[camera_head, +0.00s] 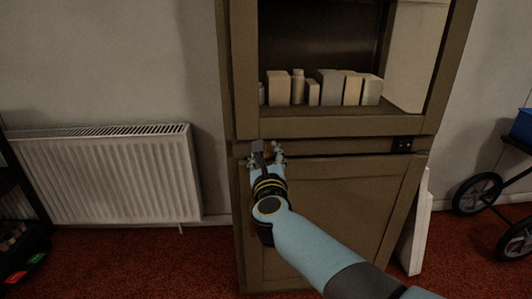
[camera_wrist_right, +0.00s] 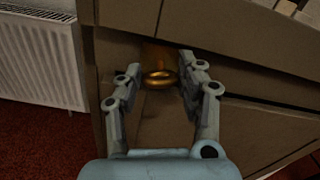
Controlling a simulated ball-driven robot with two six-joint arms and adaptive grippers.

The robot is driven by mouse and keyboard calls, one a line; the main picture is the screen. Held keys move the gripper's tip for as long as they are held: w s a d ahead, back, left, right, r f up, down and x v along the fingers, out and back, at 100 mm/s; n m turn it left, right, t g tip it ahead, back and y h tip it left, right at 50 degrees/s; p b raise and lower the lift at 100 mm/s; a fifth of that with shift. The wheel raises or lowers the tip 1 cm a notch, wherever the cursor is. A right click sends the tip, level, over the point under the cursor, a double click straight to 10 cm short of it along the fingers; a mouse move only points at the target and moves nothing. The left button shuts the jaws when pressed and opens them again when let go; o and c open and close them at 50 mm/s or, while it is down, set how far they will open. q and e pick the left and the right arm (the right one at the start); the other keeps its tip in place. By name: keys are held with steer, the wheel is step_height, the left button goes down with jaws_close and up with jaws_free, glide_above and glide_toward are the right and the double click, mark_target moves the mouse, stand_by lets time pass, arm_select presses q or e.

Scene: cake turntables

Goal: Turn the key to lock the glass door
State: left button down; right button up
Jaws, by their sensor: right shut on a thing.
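The glass door (camera_head: 340,127) is the upper front of a brown cabinet, and it looks closed. Pale boxes and bottles show behind it. A brass key (camera_wrist_right: 160,77) with a ring-shaped bow stands at the cabinet front, below the door's lower left corner. My right gripper (camera_head: 267,150) reaches it from the front and is shut on the key, with one finger on each side of the bow in the wrist view. The key's shaft and the lock are mostly hidden, so I cannot tell how far it is turned. My left gripper is not in view.
A white radiator (camera_head: 105,175) is on the wall left of the cabinet. The lower cabinet panel (camera_head: 335,200) is behind my right arm. A white board (camera_head: 415,225) leans at the cabinet's right side. A wheeled cart (camera_head: 480,193) stands at far right. Red carpet covers the floor.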

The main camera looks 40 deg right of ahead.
steer(key=n+p, duration=0.2)
steer(key=n, duration=0.2)
steer(key=shift+r+n, duration=0.1)
steer(key=shift+n, duration=0.2)
steer(key=n+p, duration=0.2)
steer(key=n, duration=0.1)
steer(key=shift+a+n, duration=0.1)
steer(key=shift+n, duration=0.3)
steer(key=shift+n+p, duration=0.4)
steer(key=shift+n, duration=0.5)
steer(key=shift+f+n+p, duration=0.2)
steer(key=shift+n+p, duration=0.3)
steer(key=shift+n, duration=0.6)
steer(key=shift+f+n+p, duration=0.1)
steer(key=shift+n+p, duration=0.2)
steer(key=shift+n, duration=0.6)
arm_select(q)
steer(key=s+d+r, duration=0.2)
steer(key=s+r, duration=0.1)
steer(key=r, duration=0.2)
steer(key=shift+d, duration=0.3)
arm_select(e)
steer(key=shift+n, duration=0.3)
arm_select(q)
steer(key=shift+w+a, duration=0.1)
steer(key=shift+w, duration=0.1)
arm_select(e)
steer(key=shift+a+f, duration=0.1)
